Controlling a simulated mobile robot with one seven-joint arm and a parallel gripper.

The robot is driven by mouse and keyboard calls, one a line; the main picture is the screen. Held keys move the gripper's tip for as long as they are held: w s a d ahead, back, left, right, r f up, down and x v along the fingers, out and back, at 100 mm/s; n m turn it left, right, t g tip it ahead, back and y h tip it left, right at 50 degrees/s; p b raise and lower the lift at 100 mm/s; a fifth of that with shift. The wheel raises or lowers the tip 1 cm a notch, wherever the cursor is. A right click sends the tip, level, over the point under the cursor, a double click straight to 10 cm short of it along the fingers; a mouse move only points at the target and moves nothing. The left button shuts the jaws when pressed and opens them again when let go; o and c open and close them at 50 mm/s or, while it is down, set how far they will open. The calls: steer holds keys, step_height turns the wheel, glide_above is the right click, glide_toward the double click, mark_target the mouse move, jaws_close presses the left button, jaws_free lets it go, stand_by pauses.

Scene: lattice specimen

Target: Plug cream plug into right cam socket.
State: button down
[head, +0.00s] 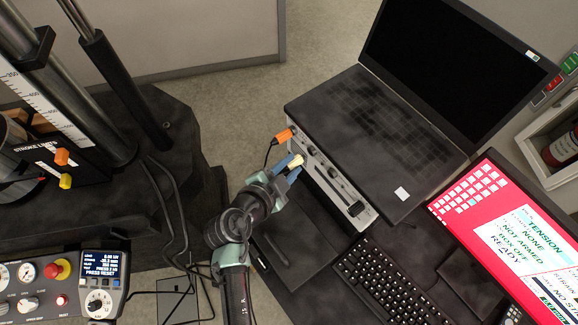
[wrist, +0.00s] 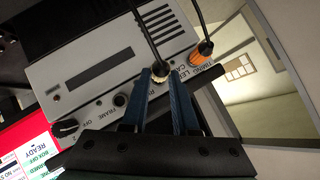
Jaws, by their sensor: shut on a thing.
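The cream plug (head: 296,160) is between the two blue fingers of my gripper (head: 288,169), which is shut on it. In the wrist view the cream plug (wrist: 160,69) shows between the fingertips (wrist: 166,76), with a black cable running up from it. It is close to the face of the grey box (head: 355,209). The right cam socket is hidden behind the fingers and plug; part of its label shows beside the left finger. I cannot tell whether the plug touches the socket or is in it.
An orange plug (head: 284,135) with a black cable sits at the panel's far end; in the wrist view this orange plug (wrist: 205,48) is by the left cam label. A laptop (head: 400,110) lies on the box. A dark knob (wrist: 66,127) and a round port (wrist: 120,100) are nearby.

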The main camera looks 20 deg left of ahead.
steer(key=shift+w+d+m+t+y+b, duration=0.15)
steer(key=shift+d+m+t+y+b, duration=0.35)
steer(key=shift+b, duration=1.95)
steer(key=shift+w+d, duration=0.25)
steer(key=shift+w, duration=0.5)
steer(key=shift+d+r, duration=0.1)
steer(key=shift+d, duration=0.05)
stand_by(0.6)
steer(key=c, duration=0.6)
jaws_free()
steer(key=shift+w, duration=0.2)
steer(key=shift+o, duration=0.6)
steer(key=shift+s, duration=0.1)
steer(key=o, duration=0.4)
steer(key=shift+c, duration=0.2)
steer(key=shift+s, duration=0.15)
steer(key=shift+v, duration=2.35)
